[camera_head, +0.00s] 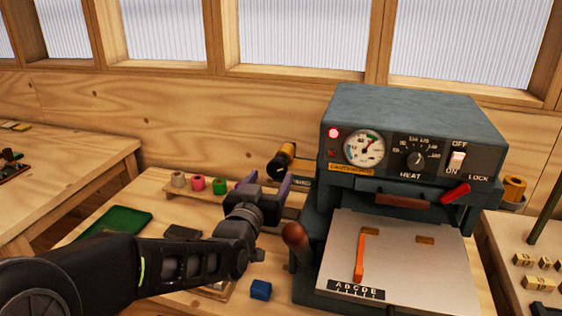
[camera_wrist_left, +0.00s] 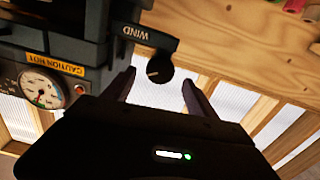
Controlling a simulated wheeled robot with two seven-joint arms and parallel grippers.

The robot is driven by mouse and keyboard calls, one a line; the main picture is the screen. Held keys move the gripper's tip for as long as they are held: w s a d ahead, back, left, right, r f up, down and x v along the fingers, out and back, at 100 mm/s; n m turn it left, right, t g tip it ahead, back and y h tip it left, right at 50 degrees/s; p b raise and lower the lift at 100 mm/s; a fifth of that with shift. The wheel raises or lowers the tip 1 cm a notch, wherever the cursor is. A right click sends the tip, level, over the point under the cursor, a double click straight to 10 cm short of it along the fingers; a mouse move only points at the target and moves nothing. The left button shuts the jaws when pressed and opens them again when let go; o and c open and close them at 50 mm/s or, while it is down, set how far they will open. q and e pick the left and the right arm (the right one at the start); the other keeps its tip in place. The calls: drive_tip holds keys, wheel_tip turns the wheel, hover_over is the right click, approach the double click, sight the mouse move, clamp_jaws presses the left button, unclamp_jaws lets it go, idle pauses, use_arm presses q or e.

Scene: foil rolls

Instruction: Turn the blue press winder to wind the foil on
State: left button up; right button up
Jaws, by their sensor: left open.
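The blue-grey foil press (camera_head: 415,108) stands on the bench with its red lamp lit. Its winder shows in the left wrist view as a dark arm marked WIND (camera_wrist_left: 140,34) with a round black knob (camera_wrist_left: 160,69). My left gripper (camera_head: 265,184) is open at the press's left side, and it also shows in the left wrist view (camera_wrist_left: 158,86). There the knob appears between the two fingertips, with space on each side and no visible contact. My right gripper is out of view.
Small coloured rolls (camera_head: 198,183) stand on a wooden rack left of the gripper. A brown-knobbed lever (camera_head: 296,236) rises at the press's front left. A blue block (camera_head: 261,290) and a green tray (camera_head: 115,222) lie on the bench. Brass type blocks (camera_head: 540,284) sit at right.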

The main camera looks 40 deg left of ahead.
sight(282, 160)
use_arm(q)
drive_tip(key=p+x, duration=0.2)
drive_tip(key=x, duration=0.6)
drive_tip(key=shift+s, duration=0.1)
drive_tip(key=shift+c, duration=0.3)
drive_tip(key=c, duration=1.3)
drive_tip(key=shift+f, duration=0.1)
